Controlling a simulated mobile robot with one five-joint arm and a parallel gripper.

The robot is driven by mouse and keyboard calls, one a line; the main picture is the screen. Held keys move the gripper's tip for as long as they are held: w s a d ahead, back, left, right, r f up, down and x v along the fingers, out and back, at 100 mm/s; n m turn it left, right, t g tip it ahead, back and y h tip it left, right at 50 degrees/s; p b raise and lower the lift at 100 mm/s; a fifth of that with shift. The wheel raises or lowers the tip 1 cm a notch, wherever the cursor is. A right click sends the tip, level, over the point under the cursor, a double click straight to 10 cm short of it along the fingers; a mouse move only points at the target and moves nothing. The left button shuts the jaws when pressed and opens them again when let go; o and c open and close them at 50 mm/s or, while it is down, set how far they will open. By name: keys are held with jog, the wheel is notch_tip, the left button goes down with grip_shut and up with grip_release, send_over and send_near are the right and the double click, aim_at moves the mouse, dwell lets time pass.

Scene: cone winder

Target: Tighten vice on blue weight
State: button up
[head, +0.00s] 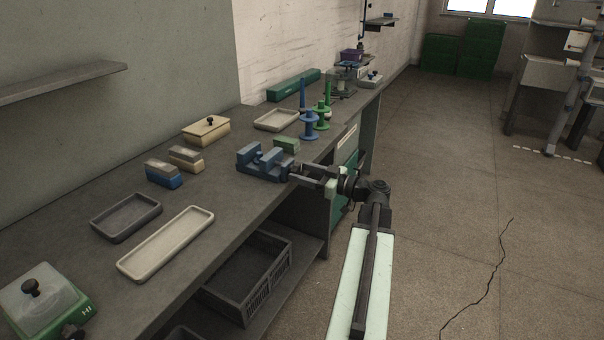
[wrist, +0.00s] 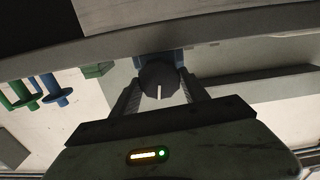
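The blue vice (head: 262,163) stands near the bench's front edge. Whether anything sits between its jaws is too small to tell. A blue weight with a grey top (head: 163,175) stands on the bench left of the vice, apart from it. My gripper (head: 297,172) is at the vice's right end. In the wrist view, the vice's dark round knob (wrist: 160,84) with a white mark lies between my fingertips, which look in contact with both sides. A bit of the blue vice (wrist: 162,58) shows behind the knob; the rest is hidden.
Blue and green spools (head: 309,124) stand behind. A grey tray (head: 126,217) and a long pale tray (head: 166,243) lie nearer. The floor right of the bench is clear.

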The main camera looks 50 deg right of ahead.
jog(key=shift+m, duration=0.3)
jog(key=m, duration=0.3)
jog(key=shift+d+m, duration=0.1)
jog(key=shift+m, duration=1.9)
jog(key=o, duration=1.4)
jog(key=v, duration=0.7)
jog(key=shift+s+d, duration=0.1)
jog(key=shift+s, duration=0.3)
